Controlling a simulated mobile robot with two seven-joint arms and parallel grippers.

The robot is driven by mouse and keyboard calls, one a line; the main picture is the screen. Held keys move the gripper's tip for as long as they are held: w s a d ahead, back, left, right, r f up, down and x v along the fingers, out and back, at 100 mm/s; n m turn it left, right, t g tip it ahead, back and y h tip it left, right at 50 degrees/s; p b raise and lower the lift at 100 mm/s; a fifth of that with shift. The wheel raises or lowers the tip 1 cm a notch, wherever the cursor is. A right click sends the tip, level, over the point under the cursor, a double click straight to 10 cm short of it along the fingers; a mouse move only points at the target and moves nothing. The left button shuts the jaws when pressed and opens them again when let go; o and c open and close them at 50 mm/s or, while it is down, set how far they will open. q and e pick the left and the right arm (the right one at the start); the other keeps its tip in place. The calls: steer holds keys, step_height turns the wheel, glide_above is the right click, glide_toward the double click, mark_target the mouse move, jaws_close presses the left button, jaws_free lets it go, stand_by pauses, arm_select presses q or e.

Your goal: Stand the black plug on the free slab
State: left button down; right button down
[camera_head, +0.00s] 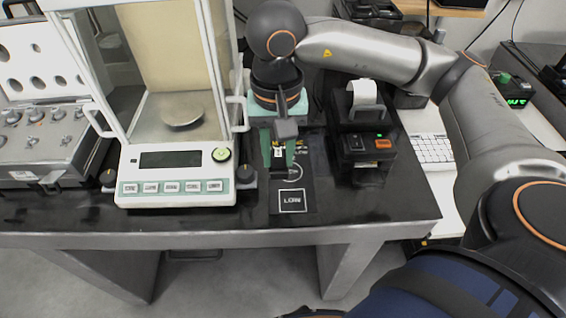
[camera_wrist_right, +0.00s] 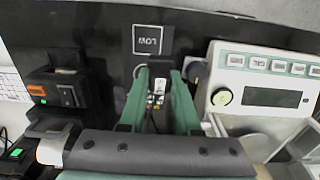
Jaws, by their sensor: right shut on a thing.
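My right gripper (camera_head: 279,164) reaches down over a dark mat (camera_head: 310,207) right of the balance. Its green fingers are shut on a small dark thing with a white label (camera_head: 279,153), which I take to be the black plug. It also shows between the fingers in the right wrist view (camera_wrist_right: 155,100). Its lower end is mostly hidden, so I cannot tell whether it touches the mat. The mat carries a white square reading LOW (camera_head: 292,201) and a pale ring behind it. I cannot make out which surface is the free slab. My left gripper is not in view.
A balance (camera_head: 176,188) with a glass case stands close left of the gripper. A black printer (camera_head: 362,155) with a paper roll stands close right.

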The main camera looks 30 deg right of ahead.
steer(key=shift+w+d+f, duration=0.35)
steer(key=shift+d+f, duration=0.1)
steer(key=shift+f, duration=0.2)
steer(key=f, duration=0.3)
steer(key=w+d+f, duration=0.1)
steer(key=shift+d+f, duration=0.1)
steer(key=shift+f, duration=0.35)
steer(key=shift+f+b, duration=0.2)
steer(key=shift+b, duration=0.25)
steer(key=c, duration=0.6)
jaws_free()
steer(key=shift+r, duration=0.1)
step_height(320, 180, up, 12)
steer(key=shift+r+p, duration=0.15)
steer(key=shift+p, duration=0.7)
